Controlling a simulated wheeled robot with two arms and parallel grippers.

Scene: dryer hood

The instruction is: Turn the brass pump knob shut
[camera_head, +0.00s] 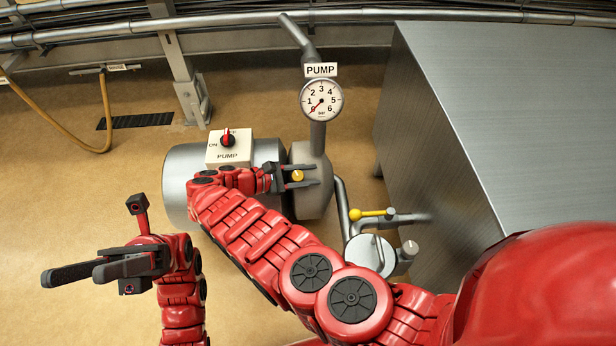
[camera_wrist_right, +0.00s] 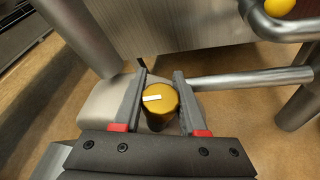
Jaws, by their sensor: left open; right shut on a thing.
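The brass pump knob (camera_head: 297,175) sits on the grey pump housing (camera_head: 310,204), in the middle of the head view. It also shows in the right wrist view (camera_wrist_right: 160,103), with a white mark on its face pointing roughly to the left. My right gripper (camera_head: 302,176) is around the knob, one finger on each side, shut on it. In the right wrist view its fingers (camera_wrist_right: 163,95) flank the knob; the exact contact is hard to see. My left gripper (camera_head: 72,272) is open and empty at the lower left, well away from the pump.
A pressure gauge (camera_head: 321,100) under a PUMP sign reads near the low end. A PUMP switch box (camera_head: 230,149) with a red knob sits on the motor (camera_head: 180,180). A yellow valve lever (camera_head: 372,213) and a large metal cabinet (camera_head: 420,150) stand to the right. The floor at left is mostly clear.

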